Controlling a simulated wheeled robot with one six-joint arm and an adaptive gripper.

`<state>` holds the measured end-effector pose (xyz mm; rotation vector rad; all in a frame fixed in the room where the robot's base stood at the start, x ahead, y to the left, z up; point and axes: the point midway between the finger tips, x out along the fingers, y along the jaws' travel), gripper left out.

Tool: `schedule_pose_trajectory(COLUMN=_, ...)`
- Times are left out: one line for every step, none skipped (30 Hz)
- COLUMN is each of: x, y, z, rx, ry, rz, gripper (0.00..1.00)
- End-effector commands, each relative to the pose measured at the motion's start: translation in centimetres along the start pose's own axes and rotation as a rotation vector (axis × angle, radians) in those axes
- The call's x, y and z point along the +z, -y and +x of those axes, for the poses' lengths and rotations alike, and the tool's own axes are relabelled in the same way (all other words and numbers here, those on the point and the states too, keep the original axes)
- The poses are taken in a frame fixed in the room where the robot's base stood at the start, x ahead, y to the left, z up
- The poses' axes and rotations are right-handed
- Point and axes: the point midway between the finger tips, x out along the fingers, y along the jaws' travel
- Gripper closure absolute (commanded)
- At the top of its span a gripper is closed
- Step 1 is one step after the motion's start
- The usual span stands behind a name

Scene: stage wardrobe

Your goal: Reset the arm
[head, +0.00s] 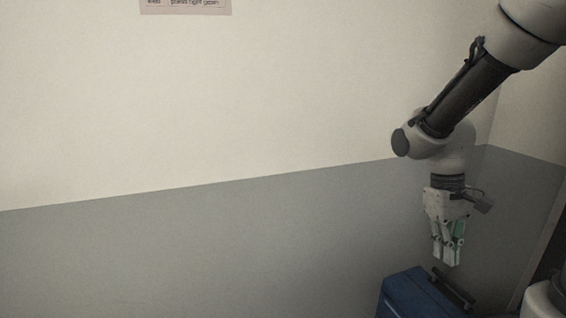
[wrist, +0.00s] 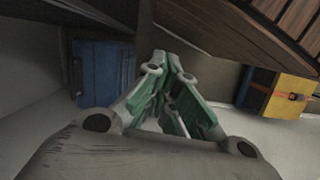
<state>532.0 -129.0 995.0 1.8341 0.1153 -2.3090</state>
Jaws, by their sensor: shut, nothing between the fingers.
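My gripper (head: 448,262) hangs from my arm at the right of the head view, fingers pointing down. It is shut and empty. In the wrist view the green and grey fingers of my gripper (wrist: 168,60) come together at the middle. My arm reaches in from the upper right, bent at the elbow. The gripper is above and in front of a blue case, apart from it as far as I can tell.
The blue case (head: 425,296) with a dark handle stands at the bottom right. It also shows in the wrist view (wrist: 100,75). A yellow box (wrist: 291,96) and brown wooden furniture (wrist: 230,25) are at the right there. A wall sign (head: 185,5) hangs above.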

Motion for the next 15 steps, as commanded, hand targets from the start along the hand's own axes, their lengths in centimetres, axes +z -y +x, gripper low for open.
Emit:
schedule_pose_trajectory(x=1.3, y=0.0, z=-1.3, rx=-0.017, ry=-0.058, rz=0.027, gripper=1.00)
schedule_pose_trajectory(x=2.0, y=0.1, z=-1.9, rx=-0.027, ry=-0.091, rz=0.043, gripper=1.00)
schedule_pose_trajectory(x=3.0, y=0.1, z=-2.7, rx=-0.040, ry=-0.135, rz=0.063, gripper=1.00)
schedule_pose_trajectory(x=3.7, y=0.1, z=-3.3, rx=-0.047, ry=-0.168, rz=0.076, gripper=1.00)
schedule_pose_trajectory(x=4.4, y=0.2, z=-3.9, rx=-0.055, ry=-0.204, rz=0.090, gripper=1.00)
schedule_pose_trajectory(x=5.2, y=0.2, z=-4.6, rx=-0.063, ry=-0.251, rz=0.108, gripper=1.00)
schedule_pose_trajectory(x=5.8, y=0.1, z=-5.2, rx=-0.066, ry=-0.287, rz=0.119, gripper=1.00)
schedule_pose_trajectory(x=6.4, y=0.1, z=-5.7, rx=-0.068, ry=-0.323, rz=0.129, gripper=1.00)
schedule_pose_trajectory(x=7.1, y=-0.1, z=-6.3, rx=-0.068, ry=-0.368, rz=0.141, gripper=1.00)
schedule_pose_trajectory(x=7.6, y=-0.2, z=-6.9, rx=-0.066, ry=-0.402, rz=0.149, gripper=1.00)
schedule_pose_trajectory(x=8.0, y=-0.3, z=-7.4, rx=-0.064, ry=-0.433, rz=0.156, gripper=1.00)
schedule_pose_trajectory(x=8.5, y=-0.5, z=-8.1, rx=-0.060, ry=-0.472, rz=0.165, gripper=1.00)
schedule_pose_trajectory(x=8.8, y=-0.6, z=-8.6, rx=-0.058, ry=-0.499, rz=0.172, gripper=1.00)
schedule_pose_trajectory(x=9.1, y=-0.7, z=-9.0, rx=-0.056, ry=-0.524, rz=0.178, gripper=1.00)
schedule_pose_trajectory(x=9.4, y=-0.9, z=-9.5, rx=-0.053, ry=-0.551, rz=0.185, gripper=1.00)
